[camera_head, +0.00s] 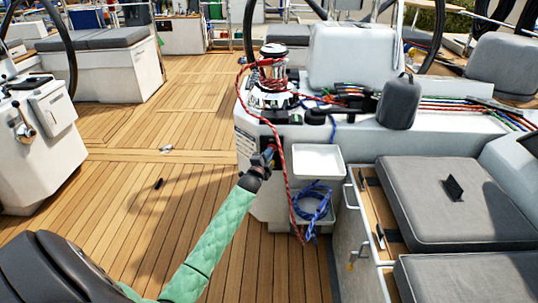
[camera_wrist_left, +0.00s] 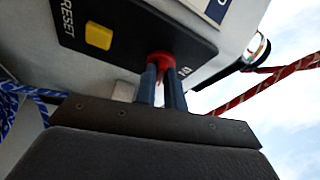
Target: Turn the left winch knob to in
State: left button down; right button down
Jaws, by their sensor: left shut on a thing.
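My left gripper (camera_head: 268,157) comes in from the left on a green-sleeved arm, at the front face of the white winch pedestal. In the left wrist view its two fingers (camera_wrist_left: 161,88) are shut on a red knob (camera_wrist_left: 160,60). The knob sits at the edge of a dark panel (camera_wrist_left: 130,40). The fingers cover most of it, so its pointer direction cannot be read. A small white mark shows beside it, only partly legible. In the head view the gripper hides the knob. My right gripper is not in view.
A yellow button (camera_wrist_left: 98,36) marked RESET is on the same panel. Above stands the chrome winch (camera_head: 272,78) with red rope (camera_head: 284,175) hanging close beside the gripper. White bins (camera_head: 318,160), one with blue rope (camera_head: 313,203), are to the right. Teak deck lies open at left.

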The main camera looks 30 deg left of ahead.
pick_arm(q)
jog(key=shift+w+d+f+n+y, duration=0.15)
jog(key=shift+n+y, duration=1.2)
jog(key=shift+n, duration=1.85)
jog(key=shift+d+f+n+y, duration=0.15)
jog(key=shift+n+y, duration=1.25)
jog(key=shift+n, duration=1.8)
jog(key=shift+w+d+f+n+y, duration=0.15)
jog(key=shift+n+y, duration=1.2)
jog(key=shift+n, duration=1.85)
jog(key=shift+s, duration=0.1)
jog(key=c, duration=1.5)
grip_release()
jog(key=shift+r, duration=0.1)
